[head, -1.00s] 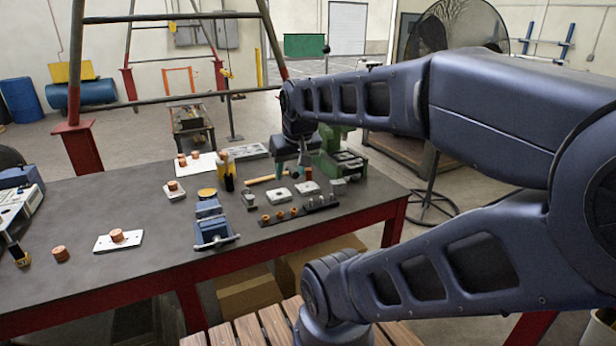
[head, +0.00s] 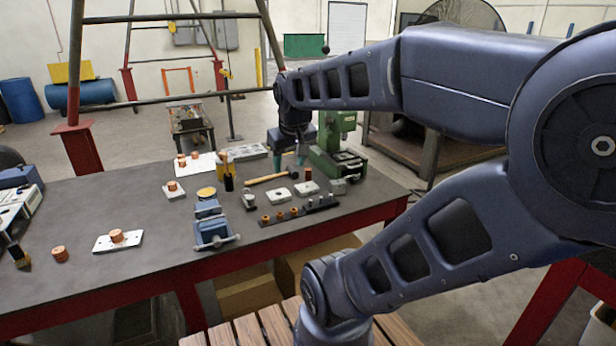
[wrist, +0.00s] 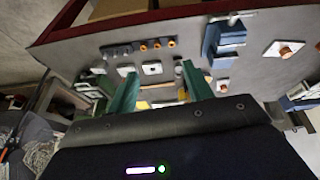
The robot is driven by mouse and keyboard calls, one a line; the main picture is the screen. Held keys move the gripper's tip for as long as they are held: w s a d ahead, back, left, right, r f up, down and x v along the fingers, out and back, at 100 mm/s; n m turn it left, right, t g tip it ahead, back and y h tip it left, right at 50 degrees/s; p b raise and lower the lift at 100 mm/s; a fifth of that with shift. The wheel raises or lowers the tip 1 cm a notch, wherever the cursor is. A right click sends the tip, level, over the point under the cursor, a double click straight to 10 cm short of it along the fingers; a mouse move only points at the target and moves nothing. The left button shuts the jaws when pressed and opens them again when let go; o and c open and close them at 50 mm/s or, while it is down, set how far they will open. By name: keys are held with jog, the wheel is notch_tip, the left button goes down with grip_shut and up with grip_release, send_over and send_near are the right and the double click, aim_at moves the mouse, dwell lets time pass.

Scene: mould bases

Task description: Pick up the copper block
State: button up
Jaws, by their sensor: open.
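Several copper-coloured round blocks are on the grey bench; I cannot tell which one is meant. In the head view one copper block (head: 60,254) stands bare at the left front. Another copper block (head: 117,236) sits on a white plate (head: 103,243), and another (head: 172,186) on a small plate. Two more (head: 195,155) are on a white sheet at the back. One shows on its plate in the wrist view (wrist: 286,52). My gripper (head: 289,158) is over the bench's back right; in the wrist view its green fingers (wrist: 158,88) are apart with nothing held between them.
A blue vise (head: 212,225), a hammer (head: 268,179), a rack with small copper pieces (head: 280,216) and white mould plates (head: 278,195) crowd the bench's middle and right. A green press (head: 337,145) stands right of my gripper. The bench's left front is mostly clear.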

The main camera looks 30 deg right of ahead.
jog(key=w+d+r+n+g+h, duration=0.15)
jog(key=w+d+n, duration=0.25)
jog(key=w, duration=0.9)
jog(key=n+g+h, duration=0.2)
jog(key=n+g, duration=0.2)
jog(key=n, duration=0.7)
send_over(307, 170)
jog(key=a, duration=0.3)
notch_tip(307, 170, down, 21)
jog(key=shift+h, duration=0.25)
jog(key=x, duration=0.3)
jog(key=w+x, duration=0.1)
jog(key=x, duration=0.1)
jog(key=shift+f, duration=0.15)
jog(key=shift+w+x, duration=0.15)
jog(key=shift+x, duration=1.15)
jog(key=shift+w+x, duration=0.15)
jog(key=shift+x, duration=1.15)
grip_shut()
